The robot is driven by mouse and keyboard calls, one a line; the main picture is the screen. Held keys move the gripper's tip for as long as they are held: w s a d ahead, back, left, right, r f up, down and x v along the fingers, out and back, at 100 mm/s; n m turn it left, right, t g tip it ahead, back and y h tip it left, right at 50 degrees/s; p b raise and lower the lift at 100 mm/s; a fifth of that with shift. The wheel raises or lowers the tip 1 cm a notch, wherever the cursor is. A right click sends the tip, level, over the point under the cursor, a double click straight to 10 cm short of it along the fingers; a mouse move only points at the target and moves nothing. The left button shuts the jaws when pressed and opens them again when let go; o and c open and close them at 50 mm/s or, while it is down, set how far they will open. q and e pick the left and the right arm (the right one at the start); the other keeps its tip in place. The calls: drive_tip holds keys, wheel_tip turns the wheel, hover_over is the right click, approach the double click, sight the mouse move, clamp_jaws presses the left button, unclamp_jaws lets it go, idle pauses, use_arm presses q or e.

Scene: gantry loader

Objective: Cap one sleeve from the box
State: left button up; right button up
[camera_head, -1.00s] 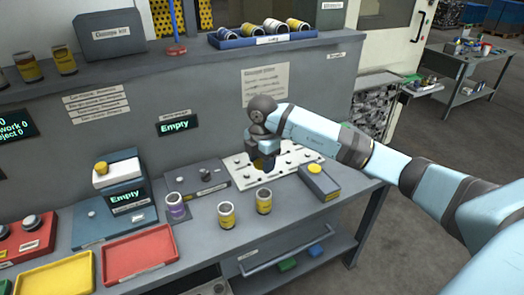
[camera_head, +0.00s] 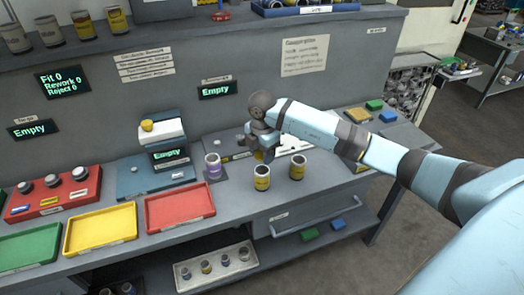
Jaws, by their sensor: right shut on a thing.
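My right gripper (camera_head: 258,143) reaches in from the right and points down over the bench, behind the standing sleeves. It is shut on a small, partly hidden thing with some yellow on it; I cannot tell what it is. A purple-banded sleeve (camera_head: 213,168) stands upright left of it. Two yellow-banded sleeves stand in front, one at the middle (camera_head: 262,179) and one to its right (camera_head: 298,169). Their tops look dark and open. A blue box (camera_head: 300,10) on the upper shelf holds sleeves lying down. My left gripper is out of view.
Red (camera_head: 180,210), yellow (camera_head: 100,231) and green (camera_head: 30,248) trays line the bench front. A red block with dark knobs (camera_head: 52,203) and a device reading "Empty" (camera_head: 168,155) stand behind. A lower tray (camera_head: 215,269) holds several small parts. More sleeves stand on the upper shelf.

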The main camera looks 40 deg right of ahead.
sight(262, 166)
wheel_tip(262, 166, down, 5)
drive_tip(key=b, duration=0.3)
drive_tip(key=shift+a+f, duration=0.1)
drive_tip(key=shift+f, duration=0.1)
idle(0.3)
drive_tip(key=shift+s+f, duration=0.1)
drive_tip(key=o, duration=1)
